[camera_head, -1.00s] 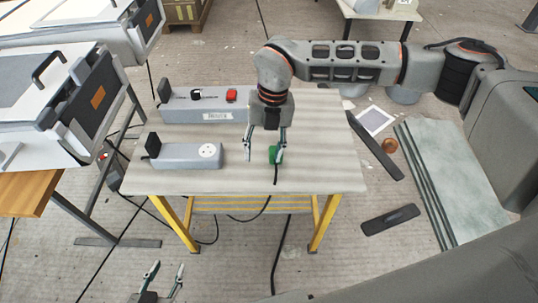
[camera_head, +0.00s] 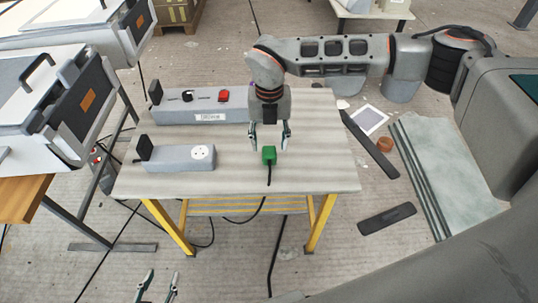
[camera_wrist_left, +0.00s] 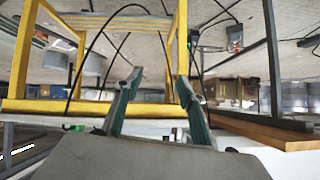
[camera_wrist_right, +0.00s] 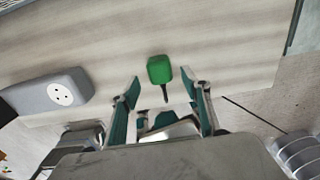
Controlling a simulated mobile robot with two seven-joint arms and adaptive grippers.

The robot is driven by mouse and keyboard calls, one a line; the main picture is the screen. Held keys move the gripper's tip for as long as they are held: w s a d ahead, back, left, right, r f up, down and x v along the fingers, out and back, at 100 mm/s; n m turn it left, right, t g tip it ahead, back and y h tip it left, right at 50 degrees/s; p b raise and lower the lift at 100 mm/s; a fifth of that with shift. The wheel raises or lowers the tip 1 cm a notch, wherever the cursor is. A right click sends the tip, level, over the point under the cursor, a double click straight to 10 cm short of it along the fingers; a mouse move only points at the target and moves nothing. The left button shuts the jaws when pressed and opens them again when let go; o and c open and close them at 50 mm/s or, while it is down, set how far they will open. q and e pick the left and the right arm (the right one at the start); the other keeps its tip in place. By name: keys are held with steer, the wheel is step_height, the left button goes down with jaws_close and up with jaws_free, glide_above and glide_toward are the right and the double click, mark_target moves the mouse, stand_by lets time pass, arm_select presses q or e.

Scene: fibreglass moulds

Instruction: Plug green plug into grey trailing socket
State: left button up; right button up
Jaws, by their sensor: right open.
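The green plug (camera_head: 269,154) lies on the table top near its front edge, its black cord running down over the edge. It also shows in the right wrist view (camera_wrist_right: 159,69), ahead of the fingertips. The grey trailing socket (camera_head: 180,158) lies to its left, with a round white outlet near its right end; it also shows in the right wrist view (camera_wrist_right: 50,95). My right gripper (camera_head: 270,142) is open, its fingers pointing down just behind and above the plug, not holding it. My left gripper (camera_head: 157,284) is open and empty, low in front of the table.
A larger grey box (camera_head: 200,105) with a red switch stands at the back of the table (camera_head: 320,150). Its right part is clear. A white machine (camera_head: 40,110) stands left; pale green sheets (camera_head: 440,170) lean right.

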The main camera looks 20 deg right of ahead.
mark_target(269, 150)
step_height(269, 150, down, 5)
steer(key=shift+f+b, duration=0.1)
steer(key=shift+b, duration=0.3)
steer(key=c, duration=1.1)
